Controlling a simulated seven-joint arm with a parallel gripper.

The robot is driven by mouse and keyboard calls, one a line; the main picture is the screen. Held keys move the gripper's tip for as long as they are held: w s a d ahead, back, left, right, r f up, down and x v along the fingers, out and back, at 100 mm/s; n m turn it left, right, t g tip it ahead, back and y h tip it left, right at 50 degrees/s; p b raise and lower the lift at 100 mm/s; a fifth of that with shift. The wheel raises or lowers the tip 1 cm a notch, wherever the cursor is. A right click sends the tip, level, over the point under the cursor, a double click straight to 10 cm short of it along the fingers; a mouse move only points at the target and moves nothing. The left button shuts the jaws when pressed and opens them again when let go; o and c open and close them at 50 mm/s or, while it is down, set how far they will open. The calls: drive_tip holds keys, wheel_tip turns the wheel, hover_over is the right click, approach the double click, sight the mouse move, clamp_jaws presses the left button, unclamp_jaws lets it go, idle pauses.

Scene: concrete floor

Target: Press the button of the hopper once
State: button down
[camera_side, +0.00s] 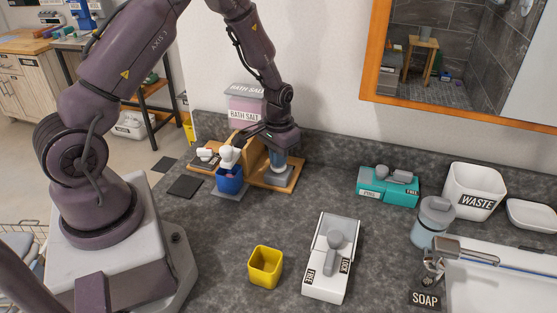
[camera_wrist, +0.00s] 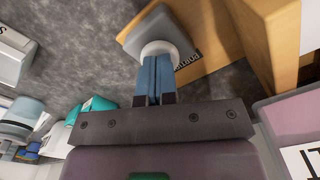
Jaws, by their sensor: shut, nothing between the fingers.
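The hopper (camera_side: 246,112) is a pink container labelled BATH SALT, against the back wall with a wooden body below it. Its button is a white round cap (camera_wrist: 172,47) on a grey base (camera_wrist: 150,27), beside a label partly reading PORTI. The grey base also shows in the side view (camera_side: 279,177), on a wooden board. My gripper (camera_wrist: 158,62) is shut and empty, with blue fingers pointing down at the white cap. The fingertips overlap the cap; I cannot tell whether they touch or press it. A blue cup (camera_side: 229,182) stands under the white spout (camera_side: 228,156).
A yellow cup (camera_side: 265,266) and a white lever box (camera_side: 333,258) stand in front on the grey counter. A teal lever box (camera_side: 388,186), a WASTE bin (camera_side: 474,190) and a bottle (camera_side: 432,222) are to the right. The counter between is clear.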

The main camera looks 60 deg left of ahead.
drive_tip(key=shift+r, duration=1.7)
wheel_tip(320, 180, up, 5)
drive_tip(key=s+d+r+m+t, duration=0.1)
drive_tip(key=s+d+r+t, duration=0.1)
drive_tip(key=s+d+r, duration=0.4)
drive_tip(key=s+d+r+m+t, duration=0.2)
drive_tip(key=s+d+r, duration=0.4)
drive_tip(key=s+r, duration=0.6)
wheel_tip(320, 180, up, 3)
drive_tip(key=shift+d+r+t, duration=0.1)
drive_tip(key=shift+d+t, duration=0.25)
drive_tip(key=shift+t, duration=0.45)
